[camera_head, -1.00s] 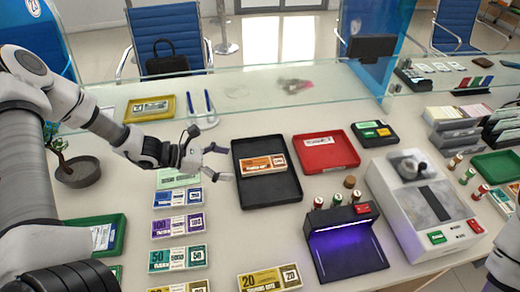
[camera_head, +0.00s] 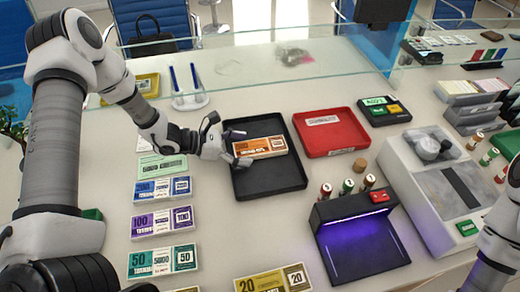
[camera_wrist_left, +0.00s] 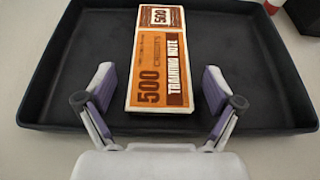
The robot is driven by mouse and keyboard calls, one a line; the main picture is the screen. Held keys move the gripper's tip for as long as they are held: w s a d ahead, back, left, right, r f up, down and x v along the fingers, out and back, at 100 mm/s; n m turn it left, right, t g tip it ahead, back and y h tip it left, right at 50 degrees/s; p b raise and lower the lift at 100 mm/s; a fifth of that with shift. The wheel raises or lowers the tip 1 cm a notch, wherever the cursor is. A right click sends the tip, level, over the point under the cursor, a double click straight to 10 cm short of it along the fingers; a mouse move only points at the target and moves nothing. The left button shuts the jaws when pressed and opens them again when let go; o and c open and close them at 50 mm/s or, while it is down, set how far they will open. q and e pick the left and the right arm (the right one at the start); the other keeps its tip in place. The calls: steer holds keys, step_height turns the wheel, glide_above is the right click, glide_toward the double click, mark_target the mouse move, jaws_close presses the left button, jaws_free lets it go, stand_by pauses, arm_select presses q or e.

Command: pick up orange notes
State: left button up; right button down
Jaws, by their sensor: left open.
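The orange notes (camera_head: 262,147), a banded stack marked 500, lie flat in the black tray (camera_head: 270,182). In the left wrist view the orange notes (camera_wrist_left: 162,75) run lengthwise away from me, inside the black tray (camera_wrist_left: 85,70). My left gripper (camera_head: 238,147) is at the notes' left end in the head view. In the wrist view my left gripper (camera_wrist_left: 160,95) is open, one purple-padded finger on each side of the near end of the stack, with gaps on both sides. My right gripper is not in view; only a white arm part shows at the right edge.
A red tray (camera_head: 331,133) stands right of the black tray. Blue (camera_head: 160,189), purple (camera_head: 161,221) and teal (camera_head: 162,260) note stacks lie to the left. A lit purple device (camera_head: 360,235) stands at front right. A glass screen (camera_head: 290,70) crosses the back.

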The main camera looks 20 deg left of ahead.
arm_select(q)
steer(key=shift+w+d+f, duration=0.2)
steer(key=shift+w+d, duration=0.05)
steer(key=shift+s+r, duration=0.1)
steer(key=c, duration=1.3)
steer(key=shift+r, duration=0.1)
